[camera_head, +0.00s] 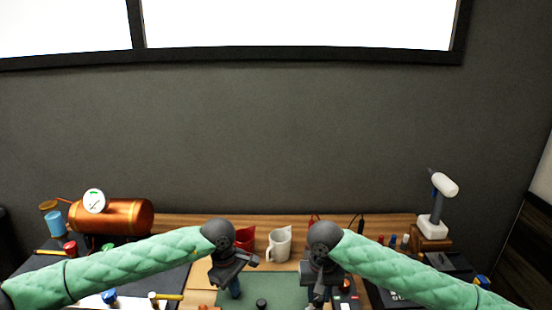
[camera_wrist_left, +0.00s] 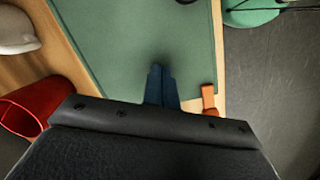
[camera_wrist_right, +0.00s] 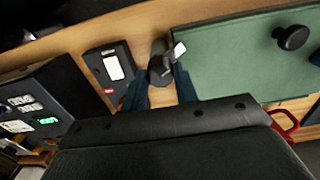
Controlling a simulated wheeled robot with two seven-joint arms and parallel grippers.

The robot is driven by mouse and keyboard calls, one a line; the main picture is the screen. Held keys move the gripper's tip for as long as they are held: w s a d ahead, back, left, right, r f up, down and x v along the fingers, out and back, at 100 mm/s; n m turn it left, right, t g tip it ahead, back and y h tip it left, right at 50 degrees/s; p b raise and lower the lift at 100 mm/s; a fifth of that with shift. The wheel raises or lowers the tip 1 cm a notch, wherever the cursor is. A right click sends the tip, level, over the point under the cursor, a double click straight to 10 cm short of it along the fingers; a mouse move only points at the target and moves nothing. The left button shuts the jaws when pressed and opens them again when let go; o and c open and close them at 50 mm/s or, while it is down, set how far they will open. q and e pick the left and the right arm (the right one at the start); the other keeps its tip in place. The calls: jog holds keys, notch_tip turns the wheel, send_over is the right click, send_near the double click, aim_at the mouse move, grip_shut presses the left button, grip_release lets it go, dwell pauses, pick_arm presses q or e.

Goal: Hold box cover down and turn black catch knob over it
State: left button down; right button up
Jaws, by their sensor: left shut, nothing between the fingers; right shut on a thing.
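My left gripper (camera_head: 236,288) is shut and empty. In the left wrist view its blue fingers (camera_wrist_left: 161,86) are together over the green panel (camera_wrist_left: 130,40), near its edge. I cannot tell whether they touch it. My right gripper (camera_wrist_right: 160,82) has its fingers apart around a dark grey knob-like piece (camera_wrist_right: 158,60) with a pale tip, beside the green panel's edge; I take this for the catch knob. A separate round black knob (camera_wrist_right: 292,37) stands on the green panel, also seen in the head view (camera_head: 262,303). Which part is the box cover is unclear.
A black case with a white label (camera_wrist_right: 115,66) lies beside my right gripper. An orange piece (camera_wrist_left: 208,98) sits at the panel's edge. A red cup (camera_head: 245,238) and a white mug (camera_head: 279,245) stand behind. A copper tank (camera_head: 115,216) is far left.

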jog(key=o, duration=0.8)
jog(key=shift+o, duration=0.2)
jog(key=shift+r, duration=0.1)
jog(key=shift+r, duration=1.5)
